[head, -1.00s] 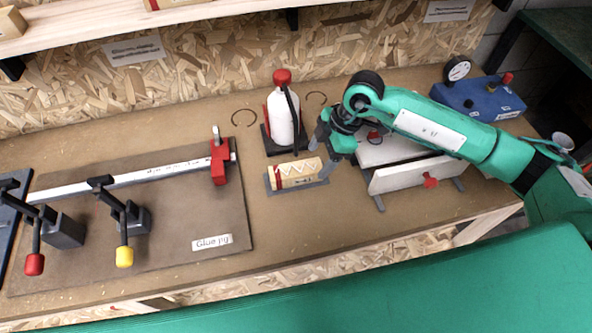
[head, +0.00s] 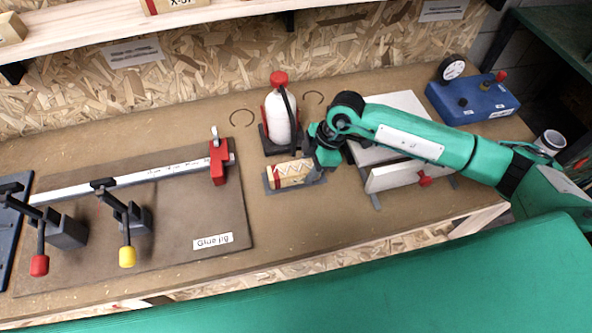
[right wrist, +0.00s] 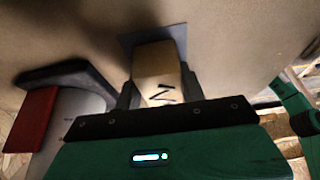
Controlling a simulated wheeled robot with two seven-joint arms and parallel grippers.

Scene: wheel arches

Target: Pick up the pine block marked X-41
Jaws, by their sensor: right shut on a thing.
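My right gripper (head: 313,165) is at the block's right end. In the right wrist view, the block (right wrist: 158,70) is between the two fingers, with a black zigzag on its near end, and the gripper (right wrist: 158,98) is shut on it. The block still appears to rest on the pad (right wrist: 180,32). My left gripper is not in view.
A white glue bottle with a red cap (head: 281,110) stands just behind the block. A white-topped stand (head: 395,178) is close on the right, beneath my arm. The glue jig board (head: 190,225) with clamps lies left. Bench in front of the block (head: 300,225) is clear.

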